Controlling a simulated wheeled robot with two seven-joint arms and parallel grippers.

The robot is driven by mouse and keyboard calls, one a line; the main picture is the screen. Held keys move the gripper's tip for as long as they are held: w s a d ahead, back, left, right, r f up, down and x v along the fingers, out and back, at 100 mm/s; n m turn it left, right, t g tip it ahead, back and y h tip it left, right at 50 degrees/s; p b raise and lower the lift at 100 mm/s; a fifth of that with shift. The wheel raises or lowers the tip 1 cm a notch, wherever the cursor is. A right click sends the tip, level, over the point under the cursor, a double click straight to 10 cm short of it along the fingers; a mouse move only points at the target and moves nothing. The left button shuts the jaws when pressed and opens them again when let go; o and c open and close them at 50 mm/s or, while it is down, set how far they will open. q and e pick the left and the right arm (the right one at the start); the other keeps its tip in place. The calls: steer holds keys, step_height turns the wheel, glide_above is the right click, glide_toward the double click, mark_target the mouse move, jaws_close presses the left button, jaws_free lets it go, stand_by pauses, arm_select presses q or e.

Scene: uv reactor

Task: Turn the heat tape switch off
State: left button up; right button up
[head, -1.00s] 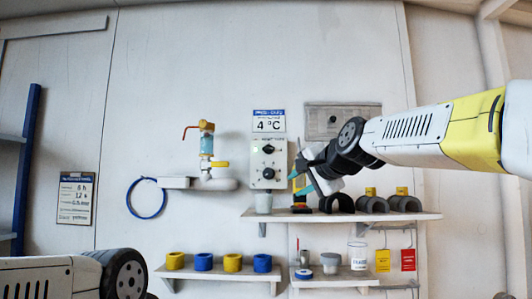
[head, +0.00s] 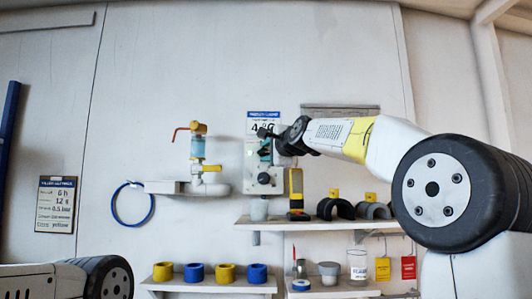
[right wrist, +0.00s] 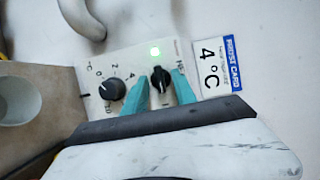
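The grey control box (head: 264,175) is on the wall under the "4 °C" sign. My right gripper (head: 265,148) is in front of the box's upper part. In the right wrist view, its teal fingertips (right wrist: 163,88) straddle the switch knob, with small gaps seeming to show beside it; firm contact cannot be told. My left gripper is out of view; only part of that arm shows.
The shelf (head: 345,224) below the box holds a yellow-and-black device (head: 295,194), a grey cup (head: 259,209) and dark half-round pieces. A lower shelf (head: 213,285) carries blue and yellow rings. Pipework (head: 198,165) stands left of the box.

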jaws_close()
steer(key=shift+n, duration=0.3)
steer(key=n, duration=0.2)
steer(key=n+g+h, duration=0.1)
steer(key=shift+r+n, duration=0.2)
steer(key=shift+n, duration=0.2)
steer(key=n+h, duration=0.1)
steer(key=n+g+h, duration=0.1)
steer(key=n, duration=0.1)
steer(key=shift+a+r+g, duration=0.1)
steer(key=shift+a+g, duration=0.1)
steer(key=shift+g, duration=0.1)
steer(key=n+h, duration=0.2)
steer(key=n, duration=0.1)
steer(key=shift+a+r+n, duration=0.1)
steer(key=shift+a+n, duration=0.1)
steer(key=shift+n, duration=0.1)
steer(key=shift+a+n+g+h, duration=0.1)
steer(key=shift+n+g+h, duration=0.2)
steer(key=shift+n+h, duration=0.7)
steer(key=shift+n, duration=0.4)
